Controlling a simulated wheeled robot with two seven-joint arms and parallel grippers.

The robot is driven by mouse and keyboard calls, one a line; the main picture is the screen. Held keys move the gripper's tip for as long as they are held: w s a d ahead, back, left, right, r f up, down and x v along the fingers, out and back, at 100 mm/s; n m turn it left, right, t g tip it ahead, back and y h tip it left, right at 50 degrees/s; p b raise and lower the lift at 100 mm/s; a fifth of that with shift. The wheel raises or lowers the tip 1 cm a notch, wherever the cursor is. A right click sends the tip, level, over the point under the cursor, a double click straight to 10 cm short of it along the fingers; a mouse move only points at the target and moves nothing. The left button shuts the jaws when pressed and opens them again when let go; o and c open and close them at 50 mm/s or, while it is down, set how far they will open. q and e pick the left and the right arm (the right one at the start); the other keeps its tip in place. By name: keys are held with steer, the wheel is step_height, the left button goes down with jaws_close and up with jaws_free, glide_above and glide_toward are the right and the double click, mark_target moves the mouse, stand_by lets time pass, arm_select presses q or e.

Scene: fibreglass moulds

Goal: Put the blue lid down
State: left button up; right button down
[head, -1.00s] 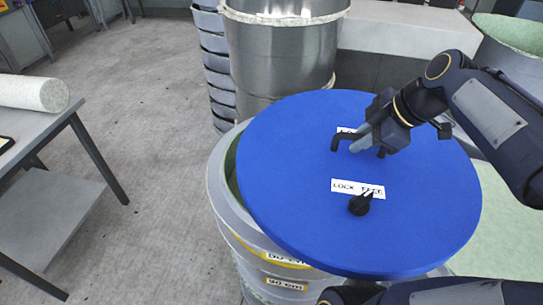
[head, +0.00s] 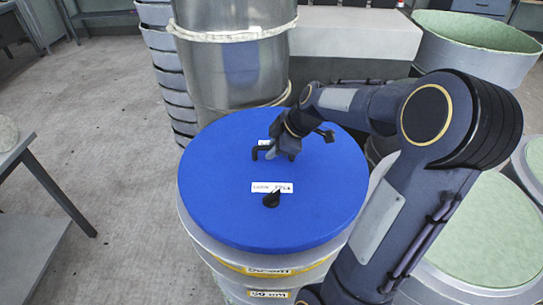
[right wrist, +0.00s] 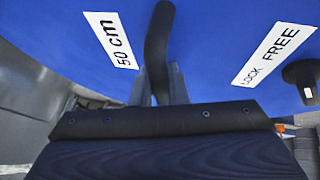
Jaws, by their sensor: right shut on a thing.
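The round blue lid (head: 325,205) lies level over the top of a grey round mould (head: 225,268) with yellow size labels. In the head view it covers nearly the whole opening; I cannot tell whether it fully rests on the rim. My right gripper (head: 275,153) is shut on the lid's black handle (head: 256,152). The handle also shows between the fingers in the right wrist view (right wrist: 158,45). A black knob (head: 271,199) stands by the "LOCK FREE" label (head: 270,187). My left gripper is out of view.
A tall metal drum (head: 230,65) stands right behind the lid, with a stack of grey rings (head: 165,60) at its left. Green-lined moulds (head: 480,230) stand at the right. A grey table (head: 15,155) is at the left, with open floor between.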

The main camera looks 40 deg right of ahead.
steer(key=shift+w+f, duration=0.3)
steer(key=shift+f, duration=1.5)
steer(key=shift+f, duration=0.15)
steer(key=c, duration=1.4)
jaws_free()
steer(key=v, duration=1.2)
steer(key=s+a+f+m, duration=0.2)
steer(key=s+a+m, duration=0.4)
steer(key=a, duration=0.3)
steer(key=s+a+f+m+y, duration=0.1)
steer(key=s+a+f+m, duration=0.2)
steer(key=s+a+m, duration=0.3)
steer(key=s+a, duration=0.3)
steer(key=a, duration=0.1)
steer(key=shift+s+a+b, duration=0.15)
steer(key=shift+a+b, duration=0.15)
